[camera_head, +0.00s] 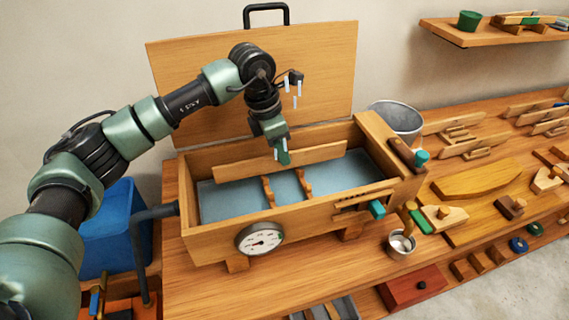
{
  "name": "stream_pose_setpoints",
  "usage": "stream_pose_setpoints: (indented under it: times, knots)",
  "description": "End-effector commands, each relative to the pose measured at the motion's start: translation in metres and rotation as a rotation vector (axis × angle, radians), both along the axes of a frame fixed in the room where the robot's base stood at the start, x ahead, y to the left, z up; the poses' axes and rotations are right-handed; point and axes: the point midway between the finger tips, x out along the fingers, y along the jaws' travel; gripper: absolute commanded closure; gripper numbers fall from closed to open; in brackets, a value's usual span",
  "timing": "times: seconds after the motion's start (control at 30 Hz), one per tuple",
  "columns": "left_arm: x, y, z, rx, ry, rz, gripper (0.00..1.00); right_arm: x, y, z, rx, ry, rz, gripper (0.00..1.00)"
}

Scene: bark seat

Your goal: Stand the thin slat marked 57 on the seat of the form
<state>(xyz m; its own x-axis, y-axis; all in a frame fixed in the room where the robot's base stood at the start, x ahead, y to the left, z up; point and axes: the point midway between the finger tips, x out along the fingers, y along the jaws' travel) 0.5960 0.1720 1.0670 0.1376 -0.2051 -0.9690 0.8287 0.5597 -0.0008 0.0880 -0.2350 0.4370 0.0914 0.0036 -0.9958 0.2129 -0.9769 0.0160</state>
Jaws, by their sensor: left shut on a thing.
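My left gripper (282,154) reaches down over an open wooden box and is shut on a long thin wooden slat (312,156). The slat lies level, on its edge, across the box opening near the back wall. I cannot read a number on it. The slat's lower edge is over the box interior; I cannot tell if it touches anything. A curved wooden block (478,179), perhaps the form, lies on the bench to the right; I cannot make out its seat. My right gripper is out of view.
The box (330,222) has two wooden supports (302,184) inside, a raised lid (330,75) behind and a gauge (260,239) in front. A metal bucket (397,118) stands behind its right end. A metal cup (401,243) and wooden tools crowd the bench to the right.

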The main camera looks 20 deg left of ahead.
Motion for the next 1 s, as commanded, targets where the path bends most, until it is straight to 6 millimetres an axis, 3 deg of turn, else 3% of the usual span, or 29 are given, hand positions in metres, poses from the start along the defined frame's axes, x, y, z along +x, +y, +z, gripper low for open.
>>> stream_pose_setpoints:
  times: [1.0]
  knots:
    - [0.000,0.000,0.074,-0.001,-0.001,-0.001,1.00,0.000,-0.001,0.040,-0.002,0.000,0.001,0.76]
